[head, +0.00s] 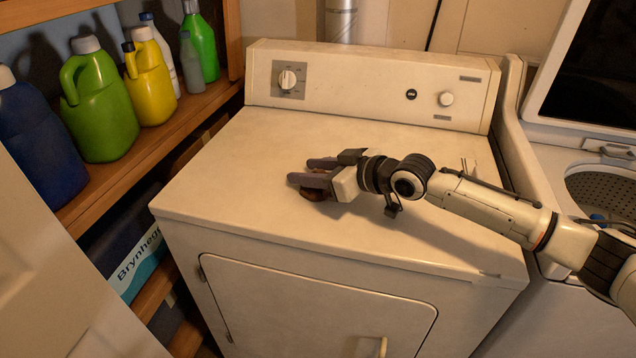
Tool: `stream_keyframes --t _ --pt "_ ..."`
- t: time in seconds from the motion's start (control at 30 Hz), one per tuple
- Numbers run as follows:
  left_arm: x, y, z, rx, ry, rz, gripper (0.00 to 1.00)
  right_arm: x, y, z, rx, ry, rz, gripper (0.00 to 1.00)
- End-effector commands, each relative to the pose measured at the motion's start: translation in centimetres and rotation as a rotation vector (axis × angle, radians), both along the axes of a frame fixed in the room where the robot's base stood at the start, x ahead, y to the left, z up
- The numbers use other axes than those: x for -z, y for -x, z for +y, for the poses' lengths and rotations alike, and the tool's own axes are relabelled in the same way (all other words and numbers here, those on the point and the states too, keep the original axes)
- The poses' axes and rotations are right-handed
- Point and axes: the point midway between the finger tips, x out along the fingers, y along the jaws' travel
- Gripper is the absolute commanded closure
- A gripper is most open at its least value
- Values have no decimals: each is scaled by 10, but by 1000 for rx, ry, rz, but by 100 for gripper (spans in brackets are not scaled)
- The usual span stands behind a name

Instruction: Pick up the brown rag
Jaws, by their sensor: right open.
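The brown rag (314,194) is a small dark reddish-brown bundle on the white dryer top (240,150). It is mostly hidden by my right gripper (306,171). My right arm comes in from the right, and the gripper points left, low over the dryer top. Its two fingers are apart, and the near finger covers part of the rag. I cannot tell whether the fingers touch the rag. My left gripper is not in view.
The dryer's control panel (375,88) rises at the back. A wooden shelf (160,125) at the left holds several bottles, including a green jug (100,110). An open washer (590,165) stands at the right. The dryer top around the rag is clear.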

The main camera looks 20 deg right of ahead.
Motion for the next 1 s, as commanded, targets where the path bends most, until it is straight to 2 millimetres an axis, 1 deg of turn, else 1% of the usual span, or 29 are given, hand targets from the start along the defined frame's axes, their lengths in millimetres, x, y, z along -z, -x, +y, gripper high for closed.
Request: stream_keyframes --t 0.03,0.1,0.23,0.37,0.43,0.57,0.6,0.63,0.87,0.93,1.0 --pt "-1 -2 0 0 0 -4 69 2 -6 4 0 -2 -1 59" --pt "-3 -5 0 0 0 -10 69 4 -10 6 0 -1 -1 59" --pt "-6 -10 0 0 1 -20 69 6 -12 8 0 1 -1 59" --pt "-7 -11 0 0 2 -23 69 6 -12 8 0 1 -1 59" --pt "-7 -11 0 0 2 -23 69 6 -12 8 0 1 -1 68" --pt "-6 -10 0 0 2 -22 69 6 -12 8 0 0 0 90" --pt "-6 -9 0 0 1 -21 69 6 -12 8 0 0 0 97" --pt "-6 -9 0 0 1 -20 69 6 -12 8 0 0 0 100" --pt "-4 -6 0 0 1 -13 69 5 -12 7 0 0 0 100" --pt "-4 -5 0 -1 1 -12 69 2 -12 7 1 1 -2 100" --pt "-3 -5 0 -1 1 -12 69 -6 -13 7 1 0 -2 100"
